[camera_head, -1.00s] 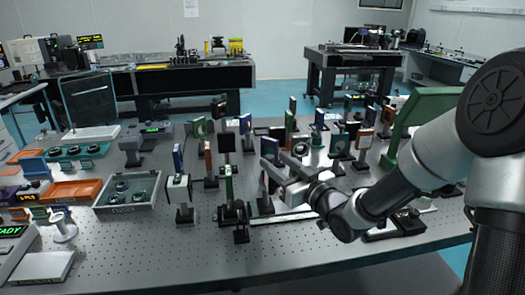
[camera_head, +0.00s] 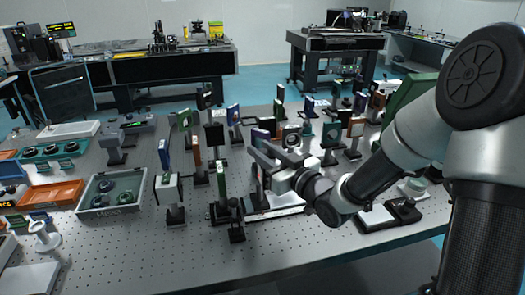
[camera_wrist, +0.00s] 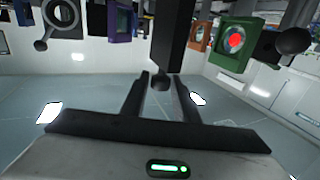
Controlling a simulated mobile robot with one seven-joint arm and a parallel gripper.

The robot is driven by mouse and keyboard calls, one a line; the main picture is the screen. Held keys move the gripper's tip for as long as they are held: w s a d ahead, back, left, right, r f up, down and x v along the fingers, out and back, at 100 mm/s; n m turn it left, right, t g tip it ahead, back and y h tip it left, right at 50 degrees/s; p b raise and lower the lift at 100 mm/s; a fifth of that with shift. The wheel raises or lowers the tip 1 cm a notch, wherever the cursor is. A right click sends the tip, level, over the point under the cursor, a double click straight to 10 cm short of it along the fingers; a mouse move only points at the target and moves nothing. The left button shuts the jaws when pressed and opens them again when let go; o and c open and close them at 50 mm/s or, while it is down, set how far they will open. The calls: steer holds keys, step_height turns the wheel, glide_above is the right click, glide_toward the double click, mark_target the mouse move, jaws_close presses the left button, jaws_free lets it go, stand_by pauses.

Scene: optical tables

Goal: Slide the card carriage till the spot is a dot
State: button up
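My gripper (camera_head: 262,155) is above the bench near the rail, its fingers pointing left. A green-framed round optic (camera_wrist: 236,45) at the upper right of the wrist view carries a rounded red spot (camera_wrist: 236,40). In the head view a light rail (camera_head: 268,212) runs beneath my gripper, with dark mounts and a green upright plate (camera_head: 221,180) at its left end. I cannot make out which piece is the card carriage.
Many post-mounted optics crowd the bench behind and around my gripper. A white card-like block (camera_head: 167,188) stands left of the rail. A grey tray (camera_head: 112,192) and an orange tray (camera_head: 52,194) lie further left. The perforated bench front (camera_head: 170,262) is clear.

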jaws_close()
steer(key=shift+w+d, duration=0.15)
steer(key=shift+d, duration=0.35)
steer(key=shift+o, duration=2.2)
jaws_free()
steer(key=p+v, duration=1.2)
steer(key=v, duration=0.5)
steer(key=shift+s, duration=0.25)
